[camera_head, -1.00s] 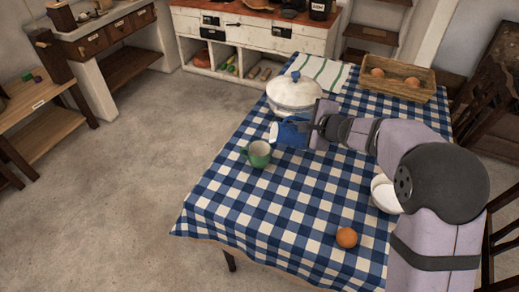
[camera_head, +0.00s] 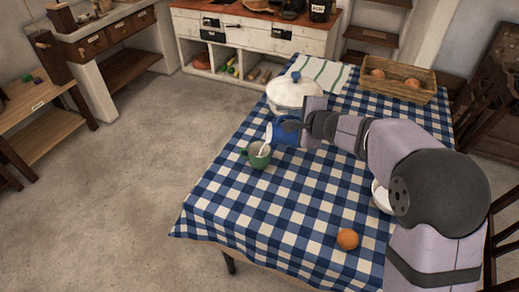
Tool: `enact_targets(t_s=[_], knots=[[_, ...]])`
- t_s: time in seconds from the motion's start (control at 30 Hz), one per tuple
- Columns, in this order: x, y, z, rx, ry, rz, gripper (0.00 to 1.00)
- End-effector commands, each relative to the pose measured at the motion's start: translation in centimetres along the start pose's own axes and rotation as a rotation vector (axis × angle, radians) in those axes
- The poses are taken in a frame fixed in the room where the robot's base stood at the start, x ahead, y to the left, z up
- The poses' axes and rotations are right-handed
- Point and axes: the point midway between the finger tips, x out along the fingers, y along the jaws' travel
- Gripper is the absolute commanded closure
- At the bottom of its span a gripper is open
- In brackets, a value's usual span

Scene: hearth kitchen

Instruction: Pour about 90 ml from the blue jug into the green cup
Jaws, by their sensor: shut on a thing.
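The blue jug (camera_head: 287,131) is tilted to the left, with its pale mouth toward the green cup. My gripper (camera_head: 303,126) is shut on the jug from the right; the fingertips are partly hidden. The green cup (camera_head: 257,158) stands upright on the checked tablecloth, just below and left of the jug's mouth. A white streak runs from the jug's mouth down into the cup. The level inside the cup is too small to tell.
A white lidded pot (camera_head: 291,92) stands close behind the jug. An orange (camera_head: 347,239) lies near the front edge, and a white dish (camera_head: 381,196) is partly behind my arm. A wicker basket (camera_head: 392,91) and striped towel (camera_head: 319,69) are at the back. The tablecloth's left front is clear.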

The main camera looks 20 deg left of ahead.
Motion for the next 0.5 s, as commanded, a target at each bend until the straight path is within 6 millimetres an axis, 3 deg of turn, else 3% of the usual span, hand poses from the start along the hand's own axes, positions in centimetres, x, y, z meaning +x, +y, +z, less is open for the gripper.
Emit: enact_targets(t_s=[0.5], knots=[[-0.09,-0.23,0.73,-0.023,0.013,-0.003,1.00]])
